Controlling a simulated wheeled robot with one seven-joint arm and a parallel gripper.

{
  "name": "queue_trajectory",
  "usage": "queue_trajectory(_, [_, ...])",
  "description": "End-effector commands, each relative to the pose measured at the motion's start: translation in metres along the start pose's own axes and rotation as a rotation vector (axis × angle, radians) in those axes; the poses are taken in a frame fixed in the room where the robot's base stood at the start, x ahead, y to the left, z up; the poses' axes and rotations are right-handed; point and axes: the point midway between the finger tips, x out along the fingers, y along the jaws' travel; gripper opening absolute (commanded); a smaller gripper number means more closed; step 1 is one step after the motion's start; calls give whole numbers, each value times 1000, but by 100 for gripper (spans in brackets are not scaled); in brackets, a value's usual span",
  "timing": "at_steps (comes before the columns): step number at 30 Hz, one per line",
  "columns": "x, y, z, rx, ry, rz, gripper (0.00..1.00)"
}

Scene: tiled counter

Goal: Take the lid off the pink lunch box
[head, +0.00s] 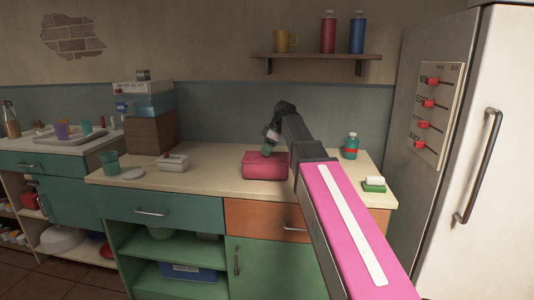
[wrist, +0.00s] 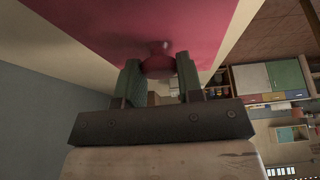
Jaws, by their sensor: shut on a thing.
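The pink lunch box (head: 264,168) sits on the counter in the head view, under the end of my arm. Its pink lid (wrist: 110,20) fills the top of the wrist view, with a round knob (wrist: 157,64) on it. My gripper (wrist: 160,70) is shut on this knob, one finger on each side. In the head view my gripper (head: 269,147) reaches down onto the top of the box. I cannot tell whether the lid is apart from the box.
A white box-like item (head: 173,163), a white disc (head: 133,174) and a teal cup (head: 110,163) stand to the left. A teal bottle (head: 351,146) and a sponge-like block (head: 374,184) are to the right. Bare counter (head: 215,180) lies left of the lunch box.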

Motion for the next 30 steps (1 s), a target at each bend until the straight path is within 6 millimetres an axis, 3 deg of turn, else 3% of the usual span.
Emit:
queue_trajectory(7, [-34,2,-16,-2,1,2,10])
queue_trajectory(15, [-47,-48,-69,-4,2,1,10])
queue_trajectory(24, [-59,-79,-106,-2,1,1,10])
queue_trajectory(27, [-61,-80,-112,4,1,3,10])
queue_trajectory(30, [-60,-65,-114,28,-1,12,10])
